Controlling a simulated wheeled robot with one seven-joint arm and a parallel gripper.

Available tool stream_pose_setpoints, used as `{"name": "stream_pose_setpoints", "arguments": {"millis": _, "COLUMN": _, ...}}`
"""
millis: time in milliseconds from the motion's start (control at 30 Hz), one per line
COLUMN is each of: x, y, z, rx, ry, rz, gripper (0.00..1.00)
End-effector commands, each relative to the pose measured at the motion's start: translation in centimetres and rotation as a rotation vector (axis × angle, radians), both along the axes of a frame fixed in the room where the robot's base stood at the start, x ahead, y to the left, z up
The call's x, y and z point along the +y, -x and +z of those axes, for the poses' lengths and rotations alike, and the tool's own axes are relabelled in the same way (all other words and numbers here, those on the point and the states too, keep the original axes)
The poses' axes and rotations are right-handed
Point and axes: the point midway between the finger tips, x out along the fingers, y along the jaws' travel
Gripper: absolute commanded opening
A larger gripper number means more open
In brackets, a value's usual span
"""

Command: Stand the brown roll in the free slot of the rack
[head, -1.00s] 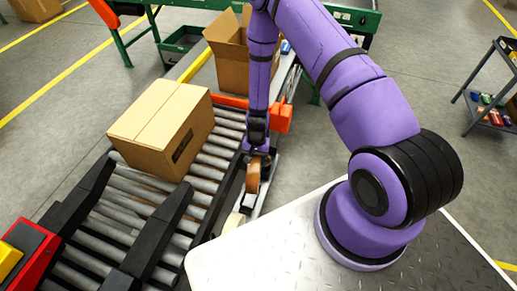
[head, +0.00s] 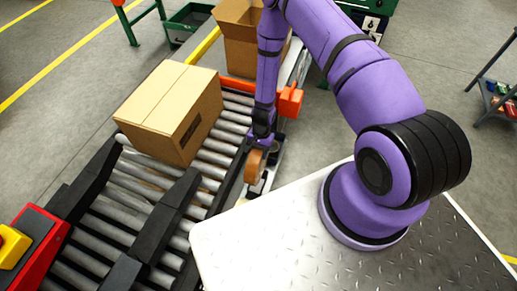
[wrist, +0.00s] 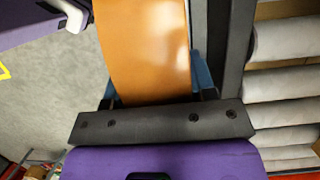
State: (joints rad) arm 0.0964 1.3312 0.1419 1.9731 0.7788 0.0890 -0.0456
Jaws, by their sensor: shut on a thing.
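The brown roll (head: 255,165) hangs below my gripper (head: 261,146) in the head view, beside the right edge of the roller conveyor. It looks roughly upright, with its rounded face showing. In the wrist view the roll (wrist: 145,50) fills the upper middle as a glossy orange-brown band, and my gripper (wrist: 155,95) is shut on it. The roll's lower end and whatever is under it are hidden in the wrist view. I cannot make out the rack or its free slot in either view; a small pale metal part shows just below the roll in the head view.
The roller conveyor (head: 202,184) lies to the left, with a closed carton (head: 165,112) on it. An open carton (head: 238,45) stands behind. An orange part (head: 290,101) sits close behind my gripper. Dark guide bars run along the conveyor; a cart (head: 497,100) stands far right.

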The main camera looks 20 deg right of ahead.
Motion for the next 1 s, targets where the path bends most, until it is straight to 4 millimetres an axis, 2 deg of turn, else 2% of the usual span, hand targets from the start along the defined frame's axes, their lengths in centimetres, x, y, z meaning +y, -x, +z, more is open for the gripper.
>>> {"name": "stream_pose_setpoints", "arguments": {"millis": 600, "x": 0.0, "y": 0.0, "z": -4.2, "rx": 0.000, "ry": -0.001, "rz": 0.000, "gripper": 0.00}}
{"name": "stream_pose_setpoints", "arguments": {"millis": 1000, "x": 0.0, "y": 0.0, "z": -4.9, "rx": 0.001, "ry": -0.001, "rz": 0.000, "gripper": 0.00}}
